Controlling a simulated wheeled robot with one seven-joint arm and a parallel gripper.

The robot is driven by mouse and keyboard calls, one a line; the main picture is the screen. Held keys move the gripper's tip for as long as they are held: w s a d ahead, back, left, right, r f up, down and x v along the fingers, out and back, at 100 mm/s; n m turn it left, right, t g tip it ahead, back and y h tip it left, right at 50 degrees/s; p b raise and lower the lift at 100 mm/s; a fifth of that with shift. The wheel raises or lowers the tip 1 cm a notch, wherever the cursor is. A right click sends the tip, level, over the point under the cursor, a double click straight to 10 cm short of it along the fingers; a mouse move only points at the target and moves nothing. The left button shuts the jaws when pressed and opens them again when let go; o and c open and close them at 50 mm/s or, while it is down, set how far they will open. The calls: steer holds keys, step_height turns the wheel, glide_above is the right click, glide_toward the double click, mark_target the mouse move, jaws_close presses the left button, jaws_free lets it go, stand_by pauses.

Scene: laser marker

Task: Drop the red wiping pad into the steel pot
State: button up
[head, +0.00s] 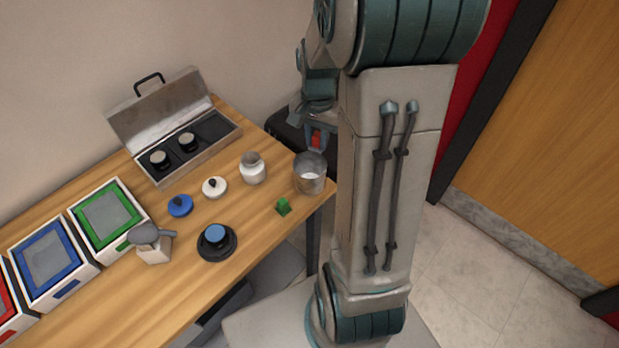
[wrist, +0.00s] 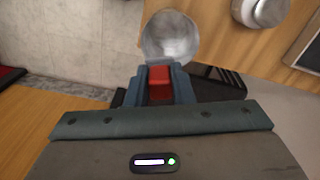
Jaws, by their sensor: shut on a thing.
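The red wiping pad (wrist: 160,77) is held between the fingers of my gripper (wrist: 159,84) in the wrist view. In the head view the red pad (head: 316,138) shows at the tip of my gripper (head: 315,135), just above the rim of the steel pot. The steel pot (head: 309,178) stands upright near the right corner of the table. In the wrist view the open pot (wrist: 170,40) lies just beyond the fingertips. My gripper is shut on the pad. The exact height of the pad over the pot is hard to tell.
An open metal case (head: 190,150) is farther back. The table edge (head: 322,205) is close to the pot.

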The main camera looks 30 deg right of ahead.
step_height(320, 180, down, 2)
steer(key=shift+f+b, duration=0.1)
steer(key=shift+b, duration=0.3)
steer(key=o, duration=1)
step_height(320, 180, up, 14)
steer(key=shift+b, duration=0.55)
